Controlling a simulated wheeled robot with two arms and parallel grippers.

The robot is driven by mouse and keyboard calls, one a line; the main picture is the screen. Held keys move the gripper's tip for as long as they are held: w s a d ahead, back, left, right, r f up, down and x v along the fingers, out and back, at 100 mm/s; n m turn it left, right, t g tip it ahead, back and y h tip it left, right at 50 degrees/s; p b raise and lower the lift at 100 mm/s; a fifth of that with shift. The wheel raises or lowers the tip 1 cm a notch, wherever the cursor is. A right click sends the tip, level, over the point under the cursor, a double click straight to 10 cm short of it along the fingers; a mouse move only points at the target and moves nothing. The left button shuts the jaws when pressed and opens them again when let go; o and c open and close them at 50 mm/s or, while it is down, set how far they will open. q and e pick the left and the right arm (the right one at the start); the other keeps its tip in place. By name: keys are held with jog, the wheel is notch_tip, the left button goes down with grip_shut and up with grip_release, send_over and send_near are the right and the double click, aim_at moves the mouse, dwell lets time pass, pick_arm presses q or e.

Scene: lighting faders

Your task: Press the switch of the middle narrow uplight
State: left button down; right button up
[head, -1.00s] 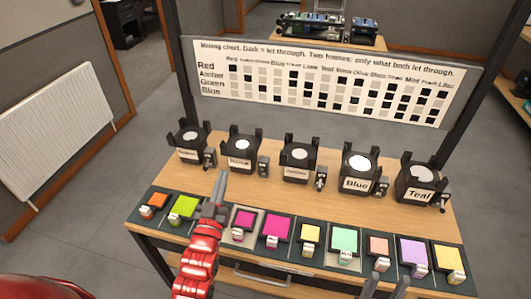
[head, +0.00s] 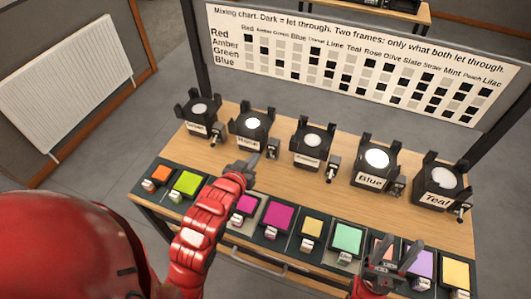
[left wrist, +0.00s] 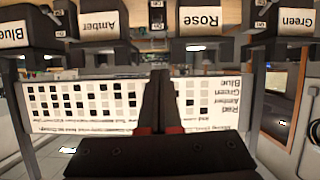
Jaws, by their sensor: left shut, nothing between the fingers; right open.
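Five black uplights stand in a row on the wooden table. From the left, the wrist view labels read Green (left wrist: 297,19), Rose (left wrist: 199,18), Amber (left wrist: 98,20) and Blue (left wrist: 12,34); Teal (head: 438,185) is at the right end. Amber (head: 312,145) is the middle one of the row, with its switch (head: 332,168) at its right side. Rose's switch (head: 273,148) stands right of Rose (head: 251,130). My left gripper (head: 252,159) is shut and empty, in front of Rose, its tip close to Rose's switch. My right gripper (head: 397,248) is open over the front swatches.
Coloured swatches with small labels, such as the green one (head: 186,183), line the table's front edge. A mixing chart board (head: 350,60) stands behind the uplights. Bare wood (head: 290,185) lies between the swatches and uplights. A radiator (head: 60,75) is on the left wall.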

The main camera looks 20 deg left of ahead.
pick_arm(q)
jog(key=b+x, duration=0.2)
jog(key=x, duration=0.1)
jog(key=p, duration=0.3)
send_over(267, 157)
jog(key=s, duration=0.1)
jog(key=f, duration=0.2)
notch_tip(267, 157, down, 5)
jog(key=shift+a+r+p, duration=0.1)
jog(key=shift+r+p, duration=0.1)
jog(key=shift+p, duration=0.3)
jog(key=f+b, duration=0.1)
jog(key=b, duration=0.1)
jog(key=s+f+t+b, duration=0.1)
jog(key=b, duration=0.2)
jog(key=shift+s+f+t+b, duration=0.2)
jog(key=shift+f+t+b, duration=0.1)
jog(key=shift+f+b, duration=0.05)
jog(key=shift+r, duration=0.3)
